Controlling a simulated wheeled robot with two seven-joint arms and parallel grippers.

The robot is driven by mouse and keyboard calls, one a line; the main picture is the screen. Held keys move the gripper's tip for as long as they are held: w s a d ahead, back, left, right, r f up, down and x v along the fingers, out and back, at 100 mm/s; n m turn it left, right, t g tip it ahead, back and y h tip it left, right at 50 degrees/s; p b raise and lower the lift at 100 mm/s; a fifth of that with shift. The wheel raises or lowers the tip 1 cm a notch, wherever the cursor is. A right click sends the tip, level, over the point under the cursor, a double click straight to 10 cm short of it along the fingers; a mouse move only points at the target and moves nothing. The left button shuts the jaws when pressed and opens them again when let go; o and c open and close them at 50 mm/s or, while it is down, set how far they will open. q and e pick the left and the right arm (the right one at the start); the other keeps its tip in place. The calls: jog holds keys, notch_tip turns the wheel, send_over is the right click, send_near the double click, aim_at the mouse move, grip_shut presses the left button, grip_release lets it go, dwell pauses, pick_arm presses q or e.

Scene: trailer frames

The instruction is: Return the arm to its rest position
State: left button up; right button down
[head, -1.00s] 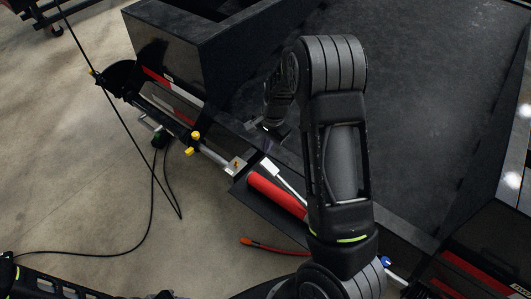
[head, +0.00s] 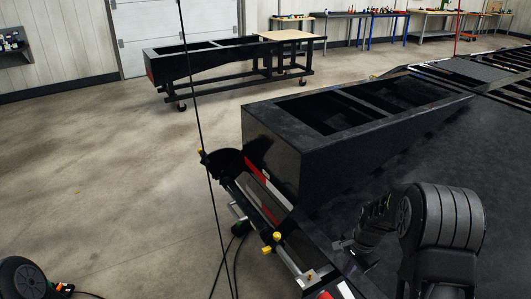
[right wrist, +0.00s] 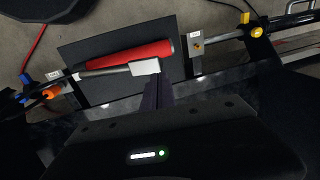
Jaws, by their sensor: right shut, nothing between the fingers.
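My right arm (head: 440,225) comes in at the lower right in the head view, over the black trailer deck. Its right gripper (head: 343,244) points left toward the trailer's front edge. In the right wrist view the dark fingers (right wrist: 158,92) are together, with nothing held between them. A red cylinder (right wrist: 125,56) and a white-ended rod (right wrist: 146,67) lie on a dark plate just beyond the fingertips.
The black trailer frame (head: 275,150) with open compartments fills the right side. A yellow-knobbed metal bar (head: 288,262) runs along its end. A second black frame on casters (head: 215,65) stands behind. Workbenches (head: 345,18) line the wall. The concrete floor (head: 110,170) at left is clear.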

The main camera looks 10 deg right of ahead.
jog(key=shift+w+d+f+n+t+h, duration=0.15)
jog(key=shift+w+f+n+t, duration=0.2)
jog(key=shift+n, duration=0.25)
jog(key=shift+w+f+n+t+h, duration=0.15)
jog(key=shift+w+n+t, duration=0.1)
jog(key=shift+w+n, duration=0.25)
jog(key=s+a+f+n+y, duration=0.1)
jog(key=s+a+f+n, duration=0.5)
jog(key=a+f, duration=0.5)
jog(key=s+a+f+n+g+y, duration=0.2)
jog(key=s+a+f+n+y, duration=0.1)
jog(key=s+a, duration=1.6)
jog(key=shift+s+a+f+n, duration=0.15)
jog(key=shift+s+a+n, duration=0.3)
jog(key=shift+n, duration=0.35)
jog(key=shift+w, duration=0.15)
